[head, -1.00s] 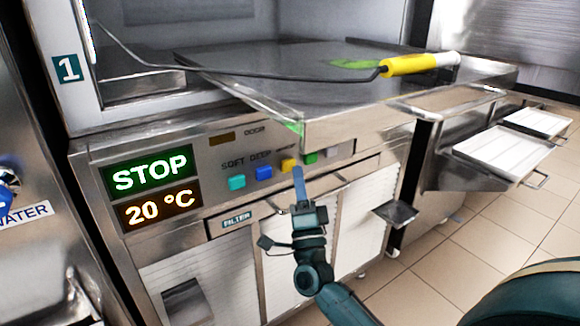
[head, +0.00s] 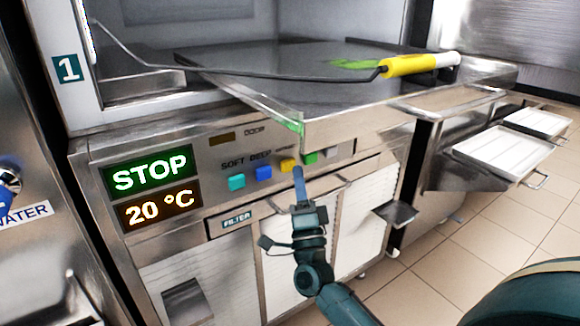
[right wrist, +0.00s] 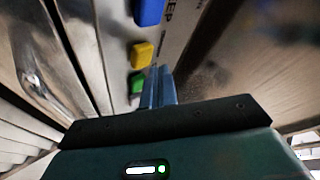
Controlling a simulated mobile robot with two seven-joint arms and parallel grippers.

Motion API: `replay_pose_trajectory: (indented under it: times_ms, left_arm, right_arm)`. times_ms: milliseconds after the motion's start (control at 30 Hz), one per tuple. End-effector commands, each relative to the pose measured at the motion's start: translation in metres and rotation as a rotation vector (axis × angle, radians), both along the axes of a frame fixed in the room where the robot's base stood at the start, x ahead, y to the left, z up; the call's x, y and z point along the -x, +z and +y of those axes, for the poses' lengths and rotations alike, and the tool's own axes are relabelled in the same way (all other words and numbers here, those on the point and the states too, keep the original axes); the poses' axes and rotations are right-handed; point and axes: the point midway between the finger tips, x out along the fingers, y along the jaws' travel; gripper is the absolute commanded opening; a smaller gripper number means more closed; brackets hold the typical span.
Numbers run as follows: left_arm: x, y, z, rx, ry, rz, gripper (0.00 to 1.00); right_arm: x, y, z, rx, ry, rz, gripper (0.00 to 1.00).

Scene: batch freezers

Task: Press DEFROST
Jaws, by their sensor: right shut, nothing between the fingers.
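The button panel of the freezer carries a row of coloured buttons: cyan (head: 237,182), blue (head: 264,173), yellow (head: 288,165), green (head: 310,158) and a pale grey one (head: 331,152). SOFT and DEEP are readable above the cyan and blue ones; the label above the yellow is too small to read. My right gripper (head: 298,170) is shut and empty, its blue fingertips just below and between yellow and green. In the right wrist view its fingers (right wrist: 160,72) point beside the yellow (right wrist: 142,55) and green (right wrist: 137,82) buttons. Contact cannot be told. My left gripper is not in view.
The display (head: 150,172) reads STOP and 20 °C. A steel shelf (head: 340,128) juts out just above the buttons, with a yellow-handled tool (head: 405,65) on it. A FILTER drawer (head: 237,219) lies below. White trays (head: 490,150) stand at the right.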

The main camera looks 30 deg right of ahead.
Motion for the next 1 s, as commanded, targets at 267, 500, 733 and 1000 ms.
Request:
replay_pose_trajectory:
  times_ms: [267, 500, 733, 1000]
  left_arm:
    - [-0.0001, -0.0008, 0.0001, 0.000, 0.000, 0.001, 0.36]
    - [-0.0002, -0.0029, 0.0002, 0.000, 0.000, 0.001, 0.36]
    - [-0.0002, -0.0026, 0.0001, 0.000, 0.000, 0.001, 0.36]
    - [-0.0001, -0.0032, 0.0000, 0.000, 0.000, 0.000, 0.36]
  right_arm:
    - [-0.0010, -0.0001, 0.0000, 0.000, 0.000, 0.000, 0.00]
    - [-0.0083, 0.0001, 0.0006, 0.000, -0.001, -0.001, 0.00]
    - [-0.0086, 0.0000, 0.0007, 0.000, 0.000, 0.000, 0.00]
    - [-0.0099, -0.0002, 0.0008, 0.000, 0.000, 0.000, 0.00]
